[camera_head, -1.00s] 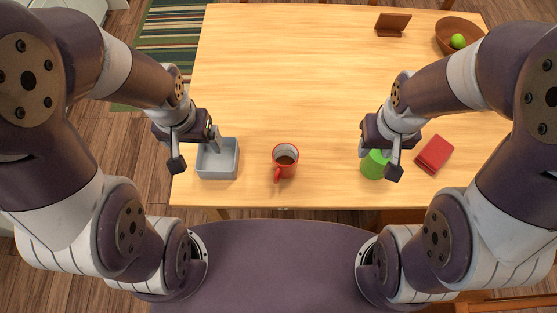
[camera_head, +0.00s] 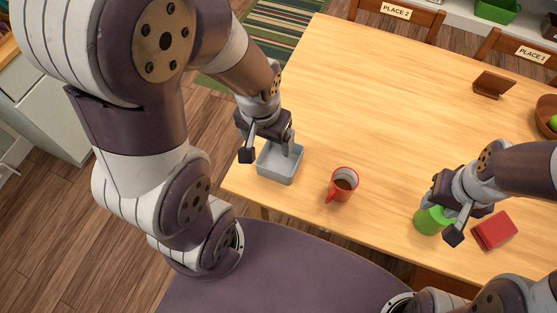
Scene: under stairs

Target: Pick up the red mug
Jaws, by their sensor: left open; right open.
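The red mug (camera_head: 343,186) stands upright on the wooden table (camera_head: 372,119), near its front edge. It has a white inside with dark brown contents, and its handle points toward the front left. My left gripper (camera_head: 268,153) is open and empty, above the grey tray and left of the mug. My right gripper (camera_head: 443,223) is open, to the right of the mug. It partly covers a green object below it, and I cannot tell whether it touches it.
The grey tray (camera_head: 279,178) sits left of the mug. The green object (camera_head: 428,221) and a red book-like item (camera_head: 494,231) are on the right. A brown stand (camera_head: 492,85) and a bowl (camera_head: 545,118) are farther back. The table's middle is clear.

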